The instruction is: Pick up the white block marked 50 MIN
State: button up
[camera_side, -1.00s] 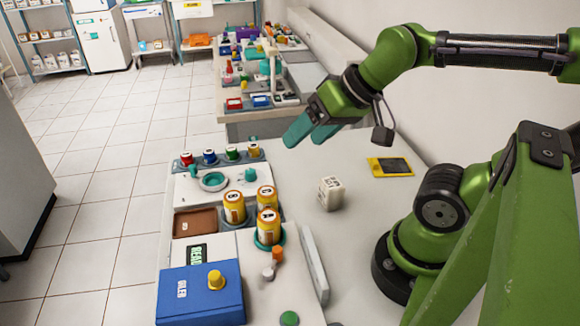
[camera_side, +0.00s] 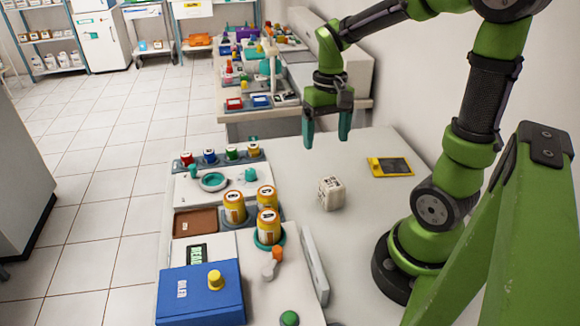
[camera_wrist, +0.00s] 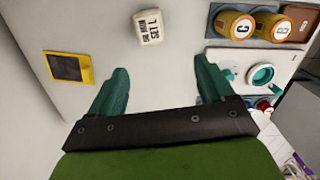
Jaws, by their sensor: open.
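The white block (camera_side: 331,193) stands on the pale bench top, right of the dental unit, with dark print on its faces. In the wrist view the white block (camera_wrist: 148,27) is near the top edge, beyond my fingertips; I read "SET L" on one face, and the smaller print is hard to make out. My gripper (camera_side: 327,141) points down above the bench, higher than the block and toward the bench's far end. Its teal fingers are apart with nothing between them, as the wrist view of my gripper (camera_wrist: 161,68) also shows.
A yellow device with a dark screen (camera_side: 391,167) lies right of the block. A cluttered second bench (camera_side: 290,112) stands behind. The bench around the block is clear.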

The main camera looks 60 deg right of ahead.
aim_at(329, 181)
jog(key=shift+g, duration=0.4)
jog(key=f, duration=0.3)
jog(key=s+f, duration=0.1)
jog(key=f, duration=0.7)
jog(key=shift+s+a, duration=0.2)
jog(key=shift+s, duration=0.2)
jog(key=shift+s+a+f, duration=0.1)
jog(key=shift+s+f, duration=0.1)
jog(key=shift+f, duration=0.65)
jog(key=shift+s+a+f, duration=0.1)
jog(key=shift+s+f, duration=0.15)
jog(key=shift+f, duration=0.65)
jog(key=shift+s+a+f, duration=0.1)
jog(key=shift+s+f, duration=0.1)
jog(key=shift+f, duration=0.65)
jog(key=c, duration=1.1)
